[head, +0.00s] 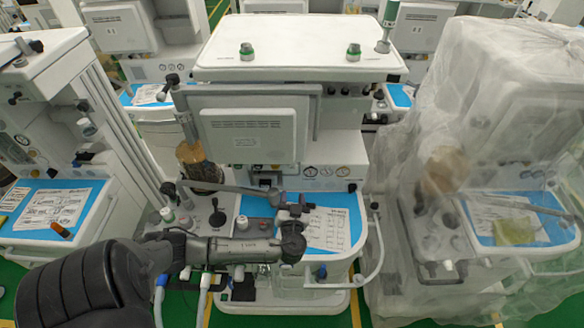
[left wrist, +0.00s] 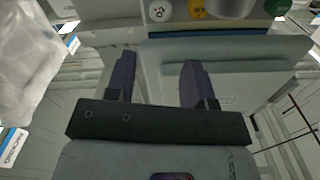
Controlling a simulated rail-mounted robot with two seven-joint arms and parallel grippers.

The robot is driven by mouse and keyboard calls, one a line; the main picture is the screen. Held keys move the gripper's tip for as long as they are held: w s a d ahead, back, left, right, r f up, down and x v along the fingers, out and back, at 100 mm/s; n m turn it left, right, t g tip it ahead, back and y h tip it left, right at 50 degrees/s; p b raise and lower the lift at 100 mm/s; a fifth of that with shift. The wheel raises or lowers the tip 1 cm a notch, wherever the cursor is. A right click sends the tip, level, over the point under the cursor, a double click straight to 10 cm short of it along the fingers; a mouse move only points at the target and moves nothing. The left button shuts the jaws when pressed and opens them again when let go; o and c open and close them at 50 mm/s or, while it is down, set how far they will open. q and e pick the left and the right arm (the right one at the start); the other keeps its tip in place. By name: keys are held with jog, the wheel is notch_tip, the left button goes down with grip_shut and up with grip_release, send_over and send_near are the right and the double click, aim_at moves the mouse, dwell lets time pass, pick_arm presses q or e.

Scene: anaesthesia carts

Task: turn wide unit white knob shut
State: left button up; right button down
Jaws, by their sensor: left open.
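The central unit (head: 300,74), a wide white anaesthesia cart, stands ahead in the head view. A small white knob (head: 241,222) sits on its work surface, left of my left gripper (head: 295,208). I cannot tell for certain whether this is the task's knob. My left gripper is over the front of the work surface, apart from that knob. In the left wrist view its two dark fingers (left wrist: 157,68) are spread with nothing between them. A round white part with dark dots (left wrist: 157,10) shows at that view's top edge, beyond the fingers. My right gripper is not in view.
A translucent sheet (head: 480,110) covers the cart at right. Another cart (head: 50,120) stands at left. A printed paper (head: 328,229) lies on the blue surface beside my gripper. A curved rail (head: 375,250) edges the unit. A yellow round part (left wrist: 197,9) shows beside the dotted one.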

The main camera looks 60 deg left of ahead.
aim_at(292, 167)
pick_arm(q)
jog(key=w+a, duration=0.2)
jog(key=a, duration=0.1)
jog(key=w+a+n+p, duration=0.1)
jog(key=w+a, duration=0.1)
jog(key=a, duration=0.2)
jog(key=w+a+n, duration=0.1)
jog(key=w+a, duration=0.1)
jog(key=a, duration=0.1)
jog(key=shift+a+p, duration=0.15)
jog(key=shift+p, duration=0.15)
jog(key=shift+x, duration=0.9)
jog(key=shift+c, duration=0.4)
